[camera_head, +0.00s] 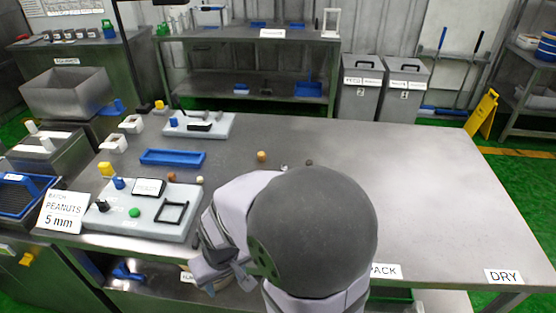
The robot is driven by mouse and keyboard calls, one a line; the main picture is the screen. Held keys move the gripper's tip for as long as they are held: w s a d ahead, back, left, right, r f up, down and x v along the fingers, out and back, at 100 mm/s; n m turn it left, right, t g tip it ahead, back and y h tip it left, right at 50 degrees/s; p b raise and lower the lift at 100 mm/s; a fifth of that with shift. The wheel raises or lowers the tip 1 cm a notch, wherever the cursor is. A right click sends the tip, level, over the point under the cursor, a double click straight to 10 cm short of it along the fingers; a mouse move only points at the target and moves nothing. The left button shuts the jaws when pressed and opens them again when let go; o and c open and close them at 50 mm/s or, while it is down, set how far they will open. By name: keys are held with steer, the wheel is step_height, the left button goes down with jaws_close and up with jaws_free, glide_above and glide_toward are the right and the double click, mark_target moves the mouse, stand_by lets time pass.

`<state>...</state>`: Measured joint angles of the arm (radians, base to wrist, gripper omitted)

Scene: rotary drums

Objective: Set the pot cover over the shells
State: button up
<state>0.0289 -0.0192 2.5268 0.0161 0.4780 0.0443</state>
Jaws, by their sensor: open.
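I cannot make out a pot cover for certain. Small roundish pieces that may be the shells lie on the metal table: an orange-brown one (261,156), a dark one (308,162), and a pale one (200,180) by the grey board. They are too small to identify. My gripper (207,262) seems to be at the lower left of my arm, over the table's front edge. It is open, and I see nothing held in it. My arm's large grey joint hides the table's front middle.
A grey board (185,222) with coloured pieces and a black square frame lies at left. A blue tray (172,158) and a second board (220,126) lie behind it. A peanuts sign (63,212) stands at the front left. The table's right half (430,200) is clear.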

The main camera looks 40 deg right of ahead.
steer(key=w+d+r+m+p, duration=0.7)
steer(key=d+r+m+p, duration=0.15)
steer(key=r, duration=0.25)
steer(key=w+d+r+m+t+y, duration=0.1)
steer(key=d+r+m+y, duration=0.1)
steer(key=d+m, duration=0.7)
steer(key=w+d+r+m+y, duration=0.1)
steer(key=w+d+r+m, duration=0.1)
steer(key=d+m, duration=0.75)
steer(key=shift+n, duration=0.5)
steer(key=shift+p+x, duration=0.75)
steer(key=shift+x, duration=2.95)
steer(key=shift+s, duration=0.2)
